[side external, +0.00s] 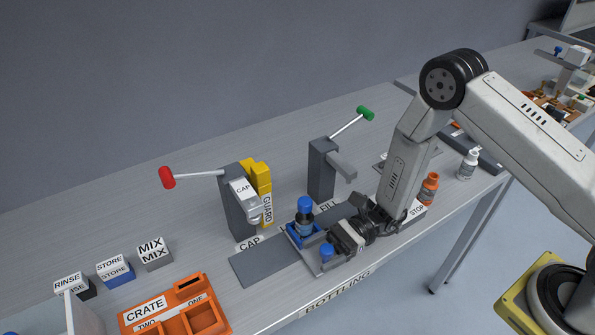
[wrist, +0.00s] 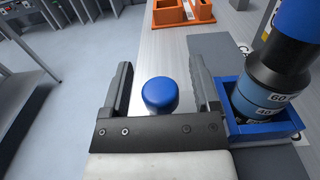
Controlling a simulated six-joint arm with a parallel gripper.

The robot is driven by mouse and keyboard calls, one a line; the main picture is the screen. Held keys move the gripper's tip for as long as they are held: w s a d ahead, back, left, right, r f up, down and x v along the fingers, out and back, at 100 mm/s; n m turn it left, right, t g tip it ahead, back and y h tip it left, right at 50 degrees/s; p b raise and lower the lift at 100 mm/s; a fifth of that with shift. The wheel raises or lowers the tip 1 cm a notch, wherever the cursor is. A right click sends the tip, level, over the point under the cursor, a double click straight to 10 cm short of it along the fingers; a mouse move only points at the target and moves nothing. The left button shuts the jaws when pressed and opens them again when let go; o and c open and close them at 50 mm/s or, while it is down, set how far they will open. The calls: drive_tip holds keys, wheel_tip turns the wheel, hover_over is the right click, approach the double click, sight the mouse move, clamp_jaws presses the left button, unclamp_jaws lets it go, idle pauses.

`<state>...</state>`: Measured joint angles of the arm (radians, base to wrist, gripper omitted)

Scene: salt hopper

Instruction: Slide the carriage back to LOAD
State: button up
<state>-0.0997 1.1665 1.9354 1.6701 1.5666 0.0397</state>
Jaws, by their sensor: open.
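The carriage is a grey plate (side external: 312,265) on a dark track, with a blue nest (side external: 291,235) holding a dark bottle (side external: 305,222) upright under a blue cap. It stands beside the FILL label. A blue knob (side external: 327,250) rises from its front part. My gripper (side external: 336,244) is low over the carriage at this knob. In the wrist view my open jaws (wrist: 161,78) stand on either side of the blue knob (wrist: 160,95), with a gap on both sides. The nest (wrist: 262,128) and bottle (wrist: 268,90) are just right of the jaws. No LOAD label is readable.
The bare track (side external: 262,265) runs left toward the CAP press (side external: 238,205) with its red-handled lever. The green-levered filling post (side external: 322,170) stands behind the carriage. An orange crate (side external: 175,308) is at front left. An orange bottle (side external: 429,188) and a STOP block (side external: 414,212) are right.

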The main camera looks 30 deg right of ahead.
drive_tip(key=shift+d, duration=1.3)
wheel_tip(320, 180, up, 5)
drive_tip(key=shift+a+f, duration=0.1)
drive_tip(key=shift+a, duration=0.05)
drive_tip(key=shift+r, duration=1.15)
drive_tip(key=shift+s, duration=0.1)
